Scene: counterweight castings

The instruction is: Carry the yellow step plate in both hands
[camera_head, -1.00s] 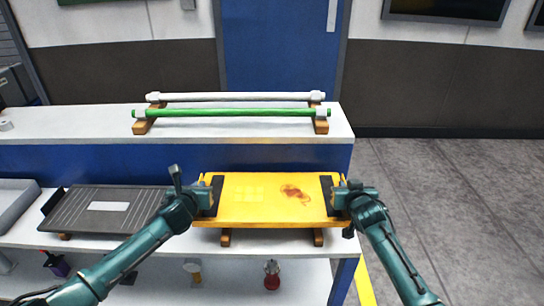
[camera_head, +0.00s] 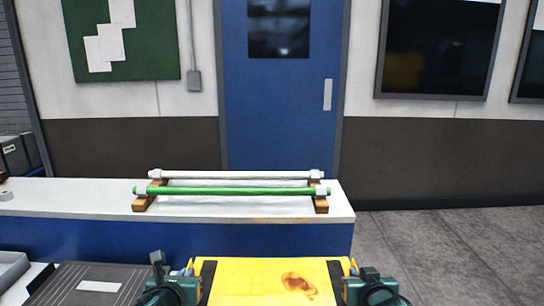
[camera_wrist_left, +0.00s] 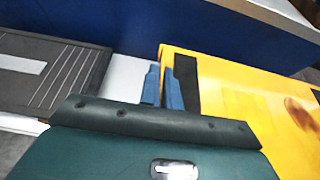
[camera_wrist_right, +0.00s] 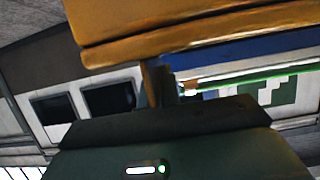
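The yellow step plate (camera_head: 250,282) is at the bottom middle of the head view, with black strips near both ends and a brownish stain. Its near part is cut off. My left gripper (camera_head: 184,272) is at its left end; in the left wrist view the blue fingers (camera_wrist_left: 162,88) are close together around the plate's left edge. My right gripper (camera_head: 354,272) is at its right end; in the right wrist view the plate (camera_wrist_right: 190,35) fills the top, and the dark fingers (camera_wrist_right: 158,82) meet its edge, with the contact partly shaded.
A white bench (camera_head: 90,200) behind the plate bears a green bar (camera_head: 230,190) and a white bar (camera_head: 230,174) on wooden rests. A dark grooved plate (camera_head: 75,285) lies to the left. Open grey floor (camera_head: 440,240) is at the right, and a blue door (camera_head: 285,110) is behind.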

